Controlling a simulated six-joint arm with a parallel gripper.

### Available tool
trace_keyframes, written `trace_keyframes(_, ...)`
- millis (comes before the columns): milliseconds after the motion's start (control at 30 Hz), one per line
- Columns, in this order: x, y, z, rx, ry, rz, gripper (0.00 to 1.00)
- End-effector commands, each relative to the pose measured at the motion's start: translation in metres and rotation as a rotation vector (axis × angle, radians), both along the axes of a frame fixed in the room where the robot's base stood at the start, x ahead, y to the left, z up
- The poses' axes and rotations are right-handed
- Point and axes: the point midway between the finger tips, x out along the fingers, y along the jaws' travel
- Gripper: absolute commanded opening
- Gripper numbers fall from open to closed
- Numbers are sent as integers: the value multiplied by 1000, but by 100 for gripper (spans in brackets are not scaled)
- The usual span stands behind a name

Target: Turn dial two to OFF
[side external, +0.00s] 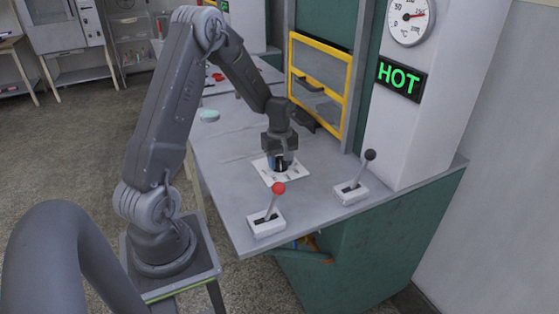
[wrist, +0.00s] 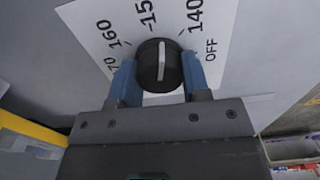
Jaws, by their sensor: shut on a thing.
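The dial (wrist: 152,62) is a round black knob with a white pointer line, on a white printed plate (wrist: 88,18). The labels 160, -15, 140 and OFF can be read around it, with part of another ending in 70. The pointer line runs nearly up and down in the wrist view, roughly towards the gap between -15 and 140, not at OFF on the right. My gripper (wrist: 160,70) is shut on the dial, with a blue finger on each side. In the side view my gripper (side external: 281,163) reaches down over the plate (side external: 268,176) and mostly hides the dial.
A red-knobbed lever (side external: 278,189) and a black-knobbed lever (side external: 370,155) stand on the bench near the plate. A yellow-framed window (side external: 320,85) is behind my gripper. A green HOT sign (side external: 401,79) and a round gauge (side external: 408,17) are on the white column.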

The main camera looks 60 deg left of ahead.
Motion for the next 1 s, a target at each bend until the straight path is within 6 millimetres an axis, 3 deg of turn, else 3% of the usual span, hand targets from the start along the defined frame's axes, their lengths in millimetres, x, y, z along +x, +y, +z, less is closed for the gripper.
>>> trace_keyframes(1000, 1, 0, 0, 2, -1, -955, 20)
